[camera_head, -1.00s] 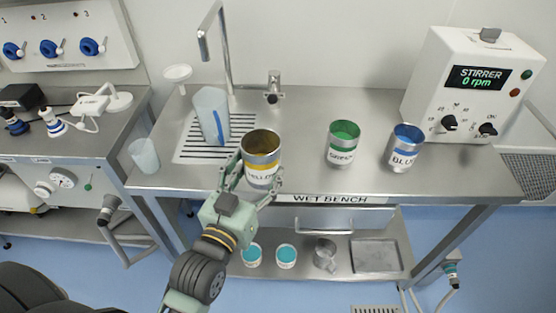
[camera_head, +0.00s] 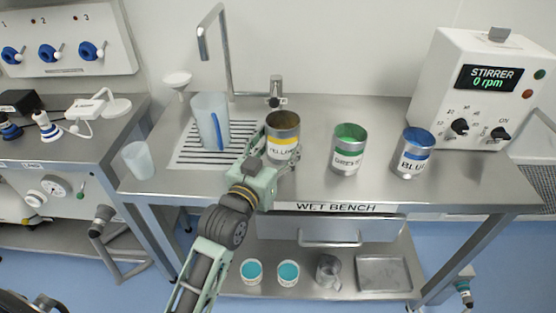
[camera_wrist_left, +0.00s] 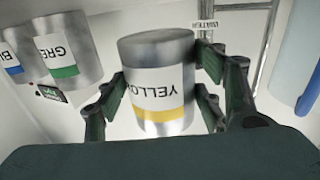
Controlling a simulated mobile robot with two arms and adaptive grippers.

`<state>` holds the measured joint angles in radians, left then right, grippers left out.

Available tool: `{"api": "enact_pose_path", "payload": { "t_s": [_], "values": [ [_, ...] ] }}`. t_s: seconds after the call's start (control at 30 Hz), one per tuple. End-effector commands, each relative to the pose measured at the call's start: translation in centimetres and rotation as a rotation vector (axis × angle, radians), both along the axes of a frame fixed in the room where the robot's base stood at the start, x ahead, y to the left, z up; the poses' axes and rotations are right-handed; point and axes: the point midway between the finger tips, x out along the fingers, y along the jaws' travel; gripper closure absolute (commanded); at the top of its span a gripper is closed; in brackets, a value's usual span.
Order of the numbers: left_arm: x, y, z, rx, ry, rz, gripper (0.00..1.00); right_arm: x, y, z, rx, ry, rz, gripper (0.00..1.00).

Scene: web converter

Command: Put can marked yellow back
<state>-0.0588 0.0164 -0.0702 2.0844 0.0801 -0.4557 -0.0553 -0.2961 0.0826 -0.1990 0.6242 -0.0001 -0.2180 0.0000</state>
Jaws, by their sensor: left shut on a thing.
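The can marked yellow (camera_head: 283,138) is a metal can with a white label and a yellow band. It is upright at the wet bench, left of the green can. My left gripper (camera_head: 272,160) is shut on it, with fingers on both sides. The left wrist view shows the yellow can (camera_wrist_left: 160,85) between the fingers of my left gripper (camera_wrist_left: 160,108). I cannot tell whether its base touches the bench top. The can marked green (camera_head: 347,150) and the can marked blue (camera_head: 412,155) stand to its right. My right gripper is not clearly in view.
The wet bench (camera_head: 330,190) has a drain grate (camera_head: 185,160) with a clear pitcher (camera_head: 211,121), a tall tap (camera_head: 226,50) and a beaker (camera_head: 138,160) at the left. The stirrer box (camera_head: 470,90) stands at the back right.

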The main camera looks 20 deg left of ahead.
Motion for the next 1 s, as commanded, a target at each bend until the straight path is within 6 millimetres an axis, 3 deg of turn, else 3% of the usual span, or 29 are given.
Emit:
{"api": "enact_pose_path", "payload": {
  "t_s": [0.2,0.63,0.67,0.87,1.0],
  "values": [
    [0.0,0.0,-3.1,0.002,0.001,0.0,0.79,-0.2,0.6,-0.2,0.006,0.004,-0.001,0.6],
    [-0.1,0.0,-3.8,0.001,-0.001,0.0,0.79,-0.7,0.5,-0.4,0.006,0.012,0.0,0.6],
    [-0.1,0.0,-3.9,0.001,0.001,0.0,0.36,-0.7,0.5,-0.4,0.005,0.012,-0.001,0.6],
    [-0.1,0.0,-3.9,0.001,0.002,0.0,0.18,-0.7,0.2,-0.4,0.001,0.013,0.001,0.6],
    [-0.1,0.0,-3.9,0.001,0.002,0.0,0.18,-0.7,0.0,-0.4,-0.001,0.012,0.001,0.6]
  ]
}}
